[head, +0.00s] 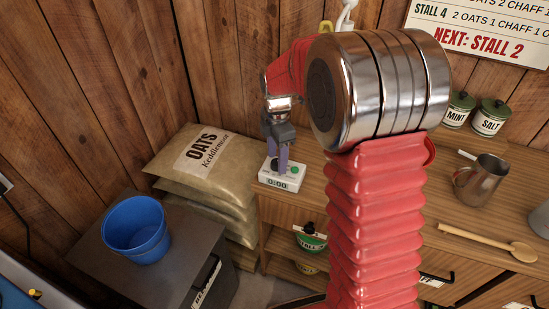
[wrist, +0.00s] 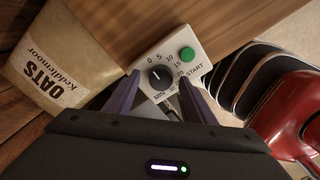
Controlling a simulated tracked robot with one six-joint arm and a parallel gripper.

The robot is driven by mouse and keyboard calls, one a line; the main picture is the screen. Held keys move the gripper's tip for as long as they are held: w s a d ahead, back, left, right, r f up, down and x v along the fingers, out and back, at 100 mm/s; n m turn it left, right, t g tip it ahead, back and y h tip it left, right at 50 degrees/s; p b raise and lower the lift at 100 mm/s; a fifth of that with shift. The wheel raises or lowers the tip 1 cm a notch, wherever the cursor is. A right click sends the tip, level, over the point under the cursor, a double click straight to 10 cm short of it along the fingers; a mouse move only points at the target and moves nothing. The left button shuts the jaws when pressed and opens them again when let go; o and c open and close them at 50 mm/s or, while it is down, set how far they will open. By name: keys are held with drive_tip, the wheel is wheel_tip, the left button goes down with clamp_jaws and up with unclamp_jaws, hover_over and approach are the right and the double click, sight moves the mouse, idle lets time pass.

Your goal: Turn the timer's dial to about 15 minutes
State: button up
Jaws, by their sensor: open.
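The timer (head: 292,182) is a small white box on the left end of the wooden counter. Its display seems to read 0:00. In the wrist view the timer (wrist: 200,66) shows a black round dial (wrist: 161,77), numbers from 0 upward around it, and a green START button (wrist: 187,54). The dial's white mark seems to point up and left, near 0. My gripper (head: 279,172) points down over the timer. In the wrist view my gripper (wrist: 159,80) is open, with one finger on each side of the dial. I cannot tell if they touch it.
Oats sacks (head: 190,165) are stacked left of the counter (head: 320,172). A blue bucket (head: 137,228) stands on a dark bin in front of them. A metal mug (head: 480,181), a wooden spoon (head: 487,241) and MINT and SALT canisters (head: 490,117) are on the right.

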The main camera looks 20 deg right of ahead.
drive_tip(key=shift+f, duration=0.25)
drive_tip(key=shift+c, duration=0.5)
drive_tip(key=c, duration=0.9)
drive_tip(key=shift+a, duration=0.25)
drive_tip(key=shift+c, duration=0.2)
drive_tip(key=shift+d, duration=0.15)
drive_tip(key=shift+w+r, duration=0.1)
